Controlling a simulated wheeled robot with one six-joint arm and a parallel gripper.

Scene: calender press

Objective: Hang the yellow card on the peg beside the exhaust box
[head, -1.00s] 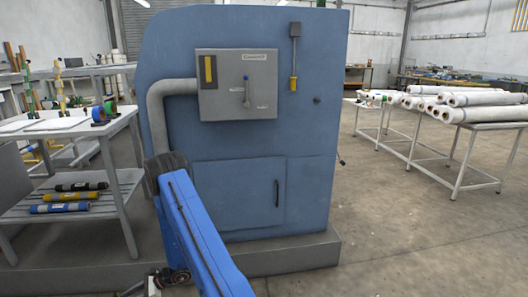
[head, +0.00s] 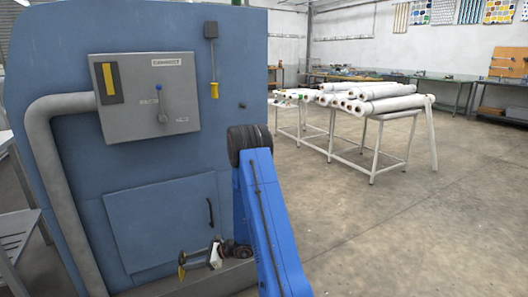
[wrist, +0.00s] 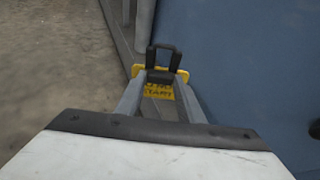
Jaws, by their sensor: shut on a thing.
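The yellow card (wrist: 157,92) with dark lettering is in the wrist view, held at the fingertips of my gripper (wrist: 163,73). The dark fingertips cover part of it. In the head view my gripper (head: 190,262) is low in front of the blue press, with a sliver of the yellow card (head: 182,272) at its end. The grey exhaust box (head: 145,95) is on the press face; its label is too small to read surely. A small dark round knob, seemingly the peg (head: 243,104), sticks out to its right, well above my gripper. The peg looks empty.
A black box with a yellow-ended rod (head: 213,88) hangs between the exhaust box and the peg. A grey pipe (head: 45,150) curves down at left. A low door with a handle (head: 165,220) is below. A table of white rolls (head: 370,105) stands behind right, with open floor before it.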

